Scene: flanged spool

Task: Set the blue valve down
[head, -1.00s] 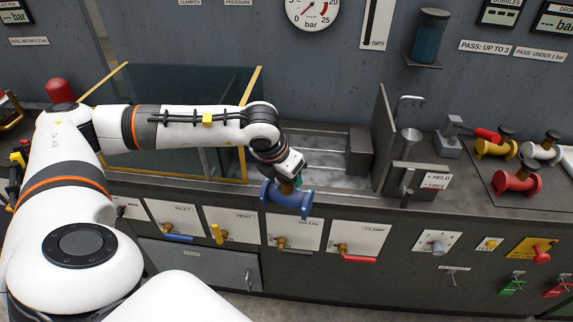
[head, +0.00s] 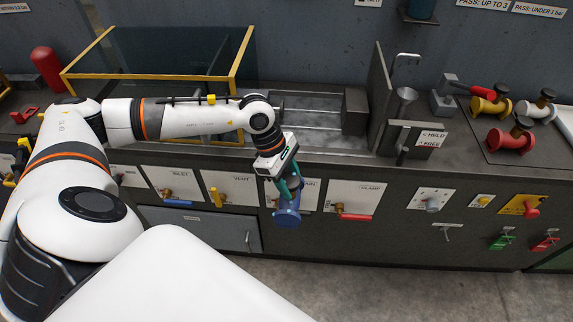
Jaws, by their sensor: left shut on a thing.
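The blue valve (head: 287,208) is a flanged spool shape in the head view. My left gripper (head: 289,186) is shut on it and holds it in the air in front of the bench's front panel. The gripper points downward, with its teal fingers on the upper part of the valve. The valve covers part of the drain panel behind it. My right gripper is not in the picture.
A grey bench (head: 330,160) runs across the view, with a yellow-framed glass tank (head: 170,60) at left. Red (head: 510,140), yellow (head: 490,104) and white (head: 537,108) valves stand at right. Panels with handles line the front. The floor (head: 400,290) in front is clear.

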